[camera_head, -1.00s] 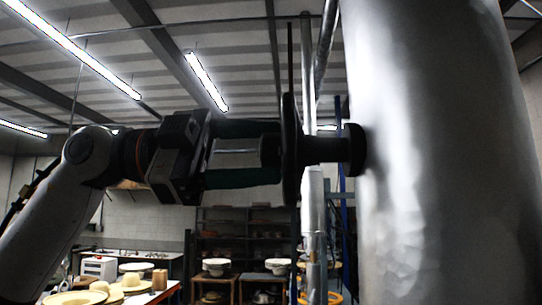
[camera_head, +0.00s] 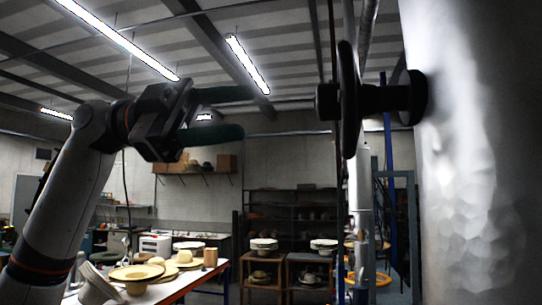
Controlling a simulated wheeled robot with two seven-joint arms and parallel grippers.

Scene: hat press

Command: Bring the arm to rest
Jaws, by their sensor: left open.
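My left arm comes in from the left, and my left gripper (camera_head: 240,115) is raised in the upper left half of the head view. Its two dark green fingers are apart, point to the right and hold nothing. A dark handwheel (camera_head: 348,100), seen nearly edge-on, sits on a short shaft to the right of the fingertips, with a clear gap between them. The shaft joins a large shiny metal cylinder (camera_head: 465,170) at the right. My right gripper is not in view.
A table (camera_head: 170,290) with straw hats (camera_head: 136,272) stands at the lower left. Shelves (camera_head: 290,210) and small stands with pale hats (camera_head: 264,244) are at the back. A thin vertical pole (camera_head: 337,200) is below the handwheel. The air around the gripper looks clear.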

